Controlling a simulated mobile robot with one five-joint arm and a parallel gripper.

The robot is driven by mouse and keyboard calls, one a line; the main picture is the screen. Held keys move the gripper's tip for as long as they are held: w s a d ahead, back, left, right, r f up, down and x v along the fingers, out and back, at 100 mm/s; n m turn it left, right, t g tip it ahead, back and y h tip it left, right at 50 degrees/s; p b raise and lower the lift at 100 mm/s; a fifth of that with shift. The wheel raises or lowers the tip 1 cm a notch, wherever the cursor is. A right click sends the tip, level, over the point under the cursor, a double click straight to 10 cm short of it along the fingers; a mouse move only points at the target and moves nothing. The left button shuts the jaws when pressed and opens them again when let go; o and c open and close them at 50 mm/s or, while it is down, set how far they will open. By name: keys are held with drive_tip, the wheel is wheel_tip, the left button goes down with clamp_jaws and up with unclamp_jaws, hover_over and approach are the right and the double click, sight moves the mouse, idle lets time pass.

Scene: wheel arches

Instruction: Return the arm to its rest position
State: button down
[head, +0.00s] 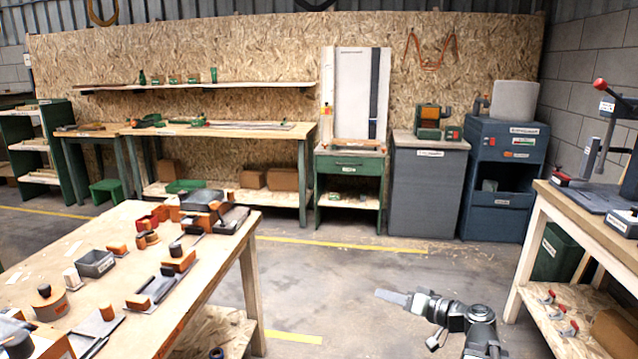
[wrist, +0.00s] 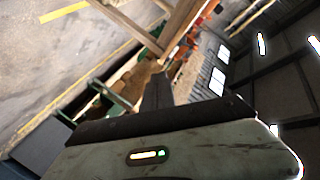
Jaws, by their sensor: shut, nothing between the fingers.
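My arm reaches up from the bottom right of the head view, over open floor. My gripper (head: 393,297) points left, shut and empty, with its fingers together. It is clear of the near workbench and of the bench on the right. In the wrist view my gripper (wrist: 157,92) shows as a dark narrow shape beyond the pale wrist housing. The wrist picture is strongly tilted, with floor at upper left and ceiling lights at right.
A near workbench (head: 60,250) with several tools and blocks stands at left. Another bench (head: 560,205) with a lever press stands at right. Cabinets (head: 428,185) and a long bench (head: 230,131) line the back wall. The floor (head: 340,275) between is clear.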

drive_tip(key=s+a+f+n+g, duration=0.25)
drive_tip(key=a+f+g, duration=0.35)
drive_tip(key=a, duration=0.6)
drive_tip(key=s+a+f+g+h, duration=0.35)
drive_tip(key=s+f+h, duration=0.2)
drive_tip(key=f, duration=0.45)
drive_tip(key=s+d+f+m+g+h, duration=0.1)
drive_tip(key=s+d+f+m+h, duration=0.15)
drive_tip(key=d, duration=0.35)
drive_tip(key=s+d+f+m+g+h, duration=0.1)
drive_tip(key=s+d+h, duration=0.15)
drive_tip(key=d, duration=0.25)
wheel_tip(320, 180, up, 23)
drive_tip(key=p, duration=2.2)
drive_tip(key=shift+w+f, duration=0.15)
drive_tip(key=shift+w, duration=0.2)
